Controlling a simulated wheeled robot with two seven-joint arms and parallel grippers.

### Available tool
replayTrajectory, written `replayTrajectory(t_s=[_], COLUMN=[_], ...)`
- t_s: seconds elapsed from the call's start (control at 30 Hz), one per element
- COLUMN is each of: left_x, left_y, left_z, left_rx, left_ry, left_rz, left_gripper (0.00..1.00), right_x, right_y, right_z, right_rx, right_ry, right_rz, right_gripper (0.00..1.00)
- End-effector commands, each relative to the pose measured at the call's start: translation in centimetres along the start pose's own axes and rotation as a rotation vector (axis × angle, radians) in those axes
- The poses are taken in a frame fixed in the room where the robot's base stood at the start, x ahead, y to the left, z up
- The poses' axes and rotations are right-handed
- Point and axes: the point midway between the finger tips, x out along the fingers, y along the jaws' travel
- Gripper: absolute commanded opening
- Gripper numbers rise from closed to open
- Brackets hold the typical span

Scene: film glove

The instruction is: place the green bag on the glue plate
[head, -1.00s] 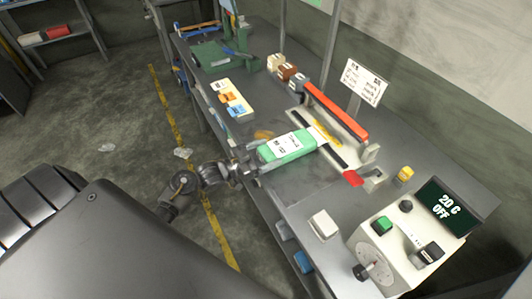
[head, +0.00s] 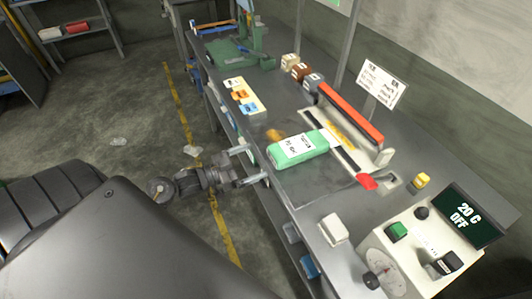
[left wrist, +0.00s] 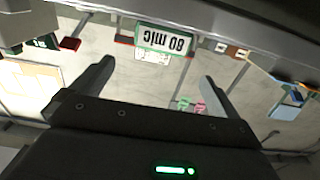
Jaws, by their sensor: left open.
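The green bag (head: 286,157) with a white label lies flat on the grey bench, its far right end close to the black strip of the red-barred device (head: 347,113). In the left wrist view the green bag (left wrist: 146,42) shows beyond the fingertips, its label reading 80 mic. My left gripper (head: 252,165) is open and empty, its two fingers pointing at the bag from the left with a small gap. The left gripper (left wrist: 155,80) also shows open in the wrist view. I cannot tell for sure which surface is the glue plate. My right gripper is not in view.
An orange-brown patch (head: 274,135) lies beside the bag. A white block (head: 333,229) and a control box (head: 405,243) reading 20 C OFF stand nearer. A cream tray with coloured pieces (head: 242,97) and small boxes (head: 300,72) stand farther back. The bench front edge is close to my gripper.

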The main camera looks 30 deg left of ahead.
Motion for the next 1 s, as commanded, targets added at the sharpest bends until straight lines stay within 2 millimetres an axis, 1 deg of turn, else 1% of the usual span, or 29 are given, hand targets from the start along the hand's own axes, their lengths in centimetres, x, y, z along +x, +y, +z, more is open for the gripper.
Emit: replayTrajectory(t_s=[0.03,0.1,0.23,0.63,0.67,0.73,0.77,0.83,0.87,0.97,1.0], left_x=[-0.9,-1.8,-2.8,-3.0,-3.0,-3.0,-3.0,-3.1,-3.1,-3.9,-4.4], left_y=[0.0,0.0,0.0,0.0,0.0,-0.2,-0.4,-0.9,-1.2,-1.5,-1.2], left_z=[0.3,0.2,0.1,0.0,0.0,0.8,1.4,4.1,5.7,12.9,16.2], left_rx=[0.0,0.001,0.0,0.0,-0.001,-0.011,-0.018,-0.047,-0.065,-0.13,-0.157], left_ry=[-0.003,-0.001,-0.001,0.001,0.0,-0.011,-0.02,-0.058,-0.084,-0.203,-0.265], left_rz=[-0.001,0.0,0.0,-0.001,-0.002,-0.014,-0.025,-0.066,-0.09,-0.183,-0.22], left_gripper=[1.0,1.0,1.0,1.0,1.0,1.0,1.0,1.0,1.0,1.0,1.0], right_x=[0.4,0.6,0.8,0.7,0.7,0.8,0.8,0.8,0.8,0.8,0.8], right_y=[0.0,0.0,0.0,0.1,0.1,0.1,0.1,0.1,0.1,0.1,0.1], right_z=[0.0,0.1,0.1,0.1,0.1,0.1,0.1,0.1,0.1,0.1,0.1], right_rx=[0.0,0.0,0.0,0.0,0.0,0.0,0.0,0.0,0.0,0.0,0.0], right_ry=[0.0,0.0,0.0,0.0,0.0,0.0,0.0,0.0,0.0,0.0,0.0], right_rz=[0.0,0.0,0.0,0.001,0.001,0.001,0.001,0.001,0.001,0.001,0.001], right_gripper=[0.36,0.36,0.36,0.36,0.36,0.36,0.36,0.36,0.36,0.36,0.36])
